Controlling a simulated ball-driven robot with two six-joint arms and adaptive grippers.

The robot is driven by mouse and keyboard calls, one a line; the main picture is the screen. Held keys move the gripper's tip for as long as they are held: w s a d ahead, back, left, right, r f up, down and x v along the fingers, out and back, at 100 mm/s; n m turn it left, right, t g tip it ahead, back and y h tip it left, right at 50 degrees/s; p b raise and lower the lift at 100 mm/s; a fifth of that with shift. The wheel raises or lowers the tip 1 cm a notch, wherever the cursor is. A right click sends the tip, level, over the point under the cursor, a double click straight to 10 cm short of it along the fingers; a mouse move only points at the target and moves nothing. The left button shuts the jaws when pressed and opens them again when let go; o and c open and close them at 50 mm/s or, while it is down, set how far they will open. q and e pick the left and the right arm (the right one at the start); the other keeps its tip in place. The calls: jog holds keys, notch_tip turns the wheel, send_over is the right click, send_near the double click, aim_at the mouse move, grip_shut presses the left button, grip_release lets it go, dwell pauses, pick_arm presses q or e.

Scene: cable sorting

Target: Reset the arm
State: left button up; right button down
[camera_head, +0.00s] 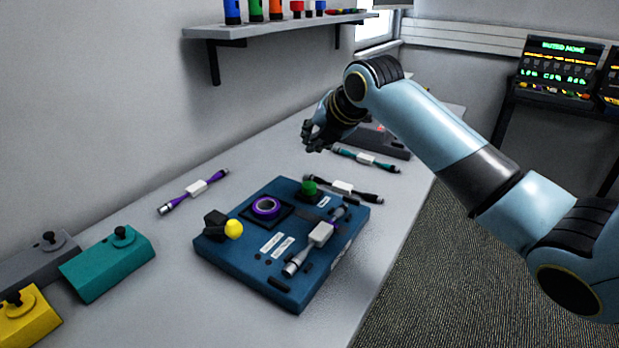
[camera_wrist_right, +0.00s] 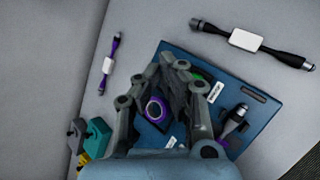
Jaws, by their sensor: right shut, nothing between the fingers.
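My right arm reaches in from the right in the head view, and its gripper (camera_head: 316,135) hangs above the table behind the blue board. The right gripper is shut with nothing in it. In the right wrist view its fingers (camera_wrist_right: 172,75) cover part of the blue board. My left gripper is in neither view. The blue board (camera_head: 226,258) carries a purple ring (camera_head: 266,207), a green button (camera_head: 309,187), a yellow knob (camera_head: 234,229) and a purple cable with a white label (camera_head: 320,234).
A purple cable (camera_head: 196,187) lies left of the board. A black cable (camera_head: 343,187) and a teal cable (camera_head: 367,159) lie behind it. Teal (camera_head: 107,262), yellow (camera_head: 27,318) and grey (camera_head: 40,266) boxes stand at the left front. A shelf (camera_head: 270,28) hangs on the wall.

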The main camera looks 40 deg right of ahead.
dwell(0.6)
